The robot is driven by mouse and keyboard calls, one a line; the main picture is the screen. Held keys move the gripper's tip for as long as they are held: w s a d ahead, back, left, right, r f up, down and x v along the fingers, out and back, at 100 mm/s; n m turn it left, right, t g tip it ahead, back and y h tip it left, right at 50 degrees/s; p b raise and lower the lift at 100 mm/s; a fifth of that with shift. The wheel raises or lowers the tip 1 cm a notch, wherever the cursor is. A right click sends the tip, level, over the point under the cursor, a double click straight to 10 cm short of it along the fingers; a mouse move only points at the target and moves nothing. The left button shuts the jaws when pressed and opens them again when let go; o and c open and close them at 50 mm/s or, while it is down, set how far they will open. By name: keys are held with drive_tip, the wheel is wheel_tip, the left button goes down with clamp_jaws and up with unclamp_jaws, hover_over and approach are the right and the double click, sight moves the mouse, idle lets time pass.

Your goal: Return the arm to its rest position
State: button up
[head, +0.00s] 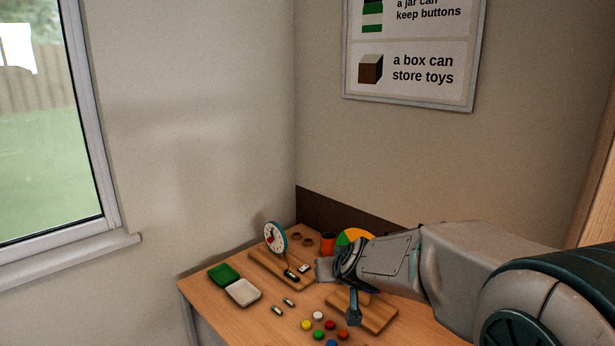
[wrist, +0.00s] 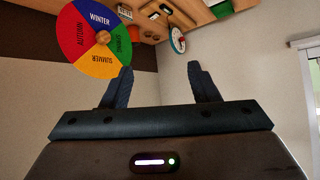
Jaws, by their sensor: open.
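My arm (head: 450,260) reaches in from the right side of the head view, out over the wooden table (head: 225,307). My gripper (wrist: 160,88) shows in the wrist view with its two dark fingers apart and nothing between them.
A green-and-white open box (head: 242,292), a toy clock (head: 275,237), another wooden board (head: 258,262), an orange cup (head: 327,243) and several coloured buttons (head: 318,316) are on the table. A season wheel (wrist: 94,38) stands near my gripper. Walls close the back and left.

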drive_tip(key=s+d+f+m+g+h, duration=0.1)
drive_tip(key=s+d+g, duration=0.2)
drive_tip(key=s, duration=1)
drive_tip(key=s+d+f+g+h, duration=0.1)
drive_tip(key=s+d, duration=0.5)
drive_tip(key=s, duration=0.8)
drive_tip(key=f+g, duration=0.1)
drive_tip(key=g, duration=0.1)
drive_tip(key=shift+s+m+g, duration=0.25)
drive_tip(key=shift+m+g, duration=0.15)
